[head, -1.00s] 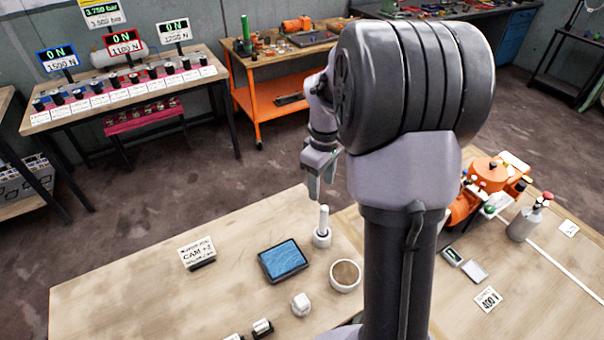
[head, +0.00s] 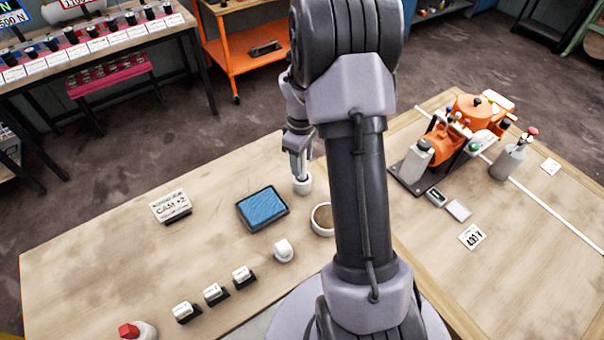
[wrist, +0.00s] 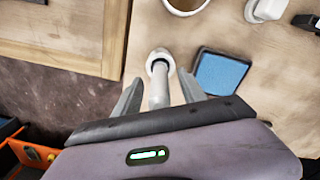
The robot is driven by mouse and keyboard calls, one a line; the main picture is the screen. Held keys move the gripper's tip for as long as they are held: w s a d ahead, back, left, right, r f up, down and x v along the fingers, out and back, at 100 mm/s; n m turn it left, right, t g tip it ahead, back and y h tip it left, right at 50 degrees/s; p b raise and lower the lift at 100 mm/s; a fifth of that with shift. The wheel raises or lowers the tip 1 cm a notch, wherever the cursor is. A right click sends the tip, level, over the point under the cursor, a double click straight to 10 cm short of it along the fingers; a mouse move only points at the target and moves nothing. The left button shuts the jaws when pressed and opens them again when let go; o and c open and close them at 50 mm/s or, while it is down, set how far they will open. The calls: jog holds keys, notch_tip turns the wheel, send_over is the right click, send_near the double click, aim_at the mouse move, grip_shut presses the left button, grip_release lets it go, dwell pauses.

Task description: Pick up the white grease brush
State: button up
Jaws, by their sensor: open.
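The white grease brush (wrist: 159,92) stands upright in a round white holder (wrist: 160,59) on the wooden bench. In the head view the white holder (head: 302,184) shows just below my gripper (head: 299,158), and the gripper largely hides the brush. In the wrist view my gripper (wrist: 158,92) is open, with one finger on each side of the brush handle. I see gaps between the handle and both fingers.
A blue pad in a dark tray (head: 263,208) lies left of the holder. A round bowl (head: 322,218) stands close in front of it. A small sign (head: 171,206) and several labelled blocks (head: 213,293) are further left. An orange machine (head: 455,140) is at right.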

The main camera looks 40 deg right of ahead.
jog(key=shift+f, duration=0.65)
jog(key=shift+r, duration=0.2)
jog(key=shift+c, duration=0.4)
grip_shut()
notch_tip(320, 180, up, 10)
jog(key=p, duration=0.4)
